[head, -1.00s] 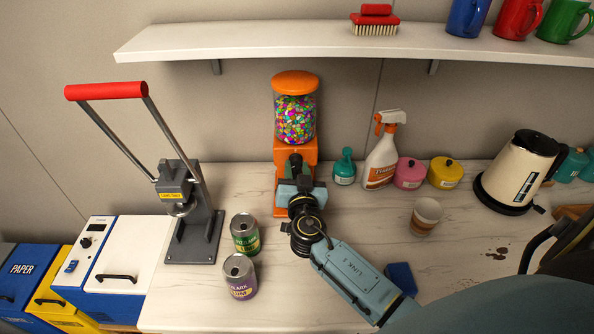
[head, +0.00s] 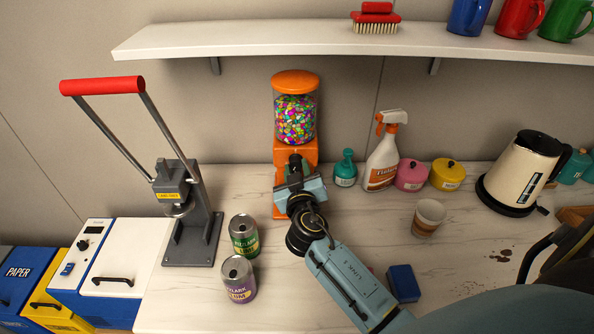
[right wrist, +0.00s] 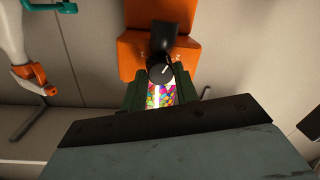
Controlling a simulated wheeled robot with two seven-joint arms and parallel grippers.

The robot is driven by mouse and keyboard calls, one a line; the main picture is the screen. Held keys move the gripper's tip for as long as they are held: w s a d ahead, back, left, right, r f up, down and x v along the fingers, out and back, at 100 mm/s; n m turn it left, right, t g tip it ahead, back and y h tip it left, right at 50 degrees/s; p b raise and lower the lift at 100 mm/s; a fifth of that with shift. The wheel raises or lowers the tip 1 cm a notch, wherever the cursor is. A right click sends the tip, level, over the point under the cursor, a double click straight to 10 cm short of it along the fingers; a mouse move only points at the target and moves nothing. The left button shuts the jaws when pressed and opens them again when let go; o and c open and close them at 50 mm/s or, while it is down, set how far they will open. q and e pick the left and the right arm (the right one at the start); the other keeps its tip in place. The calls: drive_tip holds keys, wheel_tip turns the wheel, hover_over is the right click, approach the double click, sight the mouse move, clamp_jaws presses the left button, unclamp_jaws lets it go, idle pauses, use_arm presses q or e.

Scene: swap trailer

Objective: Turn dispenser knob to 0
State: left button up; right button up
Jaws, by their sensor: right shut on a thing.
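The dispenser (head: 296,148) has an orange body and lid and a clear jar of colourful candy. It stands against the back wall in the head view. Its dark round knob (right wrist: 160,74) bears a short white mark, slanted up and to the right in the right wrist view. My right gripper (head: 294,166) is at the dispenser's front, its green fingers on both sides of the knob in the right wrist view (right wrist: 158,84), shut on it. The gripper hides the knob in the head view, and I cannot read any numbers. My left gripper is out of view.
Two cans (head: 243,236) stand left of my right arm, beside a grey press (head: 190,230) with a red handle. A spray bottle (head: 383,160), small pots, a cup (head: 428,218) and a kettle (head: 520,172) stand to the right. A blue block (head: 403,283) lies near my forearm.

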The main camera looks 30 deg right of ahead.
idle(0.4)
drive_tip(key=o, duration=1)
drive_tip(key=shift+b+v, duration=1.5)
drive_tip(key=shift+v, duration=5.25)
drive_tip(key=shift+c, duration=0.2)
